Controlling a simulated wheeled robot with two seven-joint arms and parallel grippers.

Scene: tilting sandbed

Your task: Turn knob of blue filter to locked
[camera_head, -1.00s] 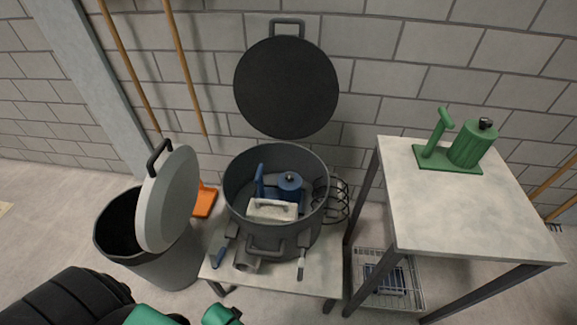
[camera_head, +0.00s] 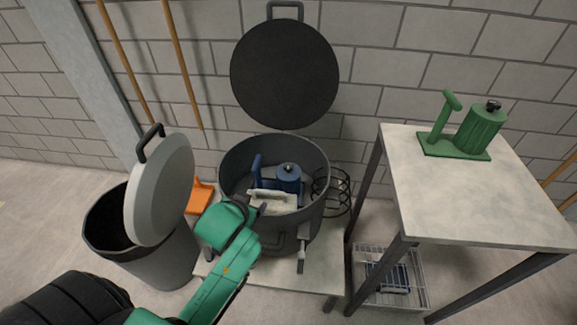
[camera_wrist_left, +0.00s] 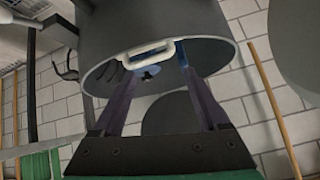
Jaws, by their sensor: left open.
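The blue filter (camera_head: 288,178) stands inside the open grey pot (camera_head: 228,160), with a dark knob (camera_head: 288,167) on top and an upright blue handle to its left. I cannot read the knob's setting. My right gripper is not in view.
The pot's round dark lid (camera_head: 285,75) stands raised behind it. A grey bin (camera_head: 150,255) with a tilted lid (camera_head: 163,190) is at left. A green filter (camera_head: 470,132) stands on the right table (camera_head: 470,195). Black coiled wire (camera_head: 338,190) lies beside the pot.

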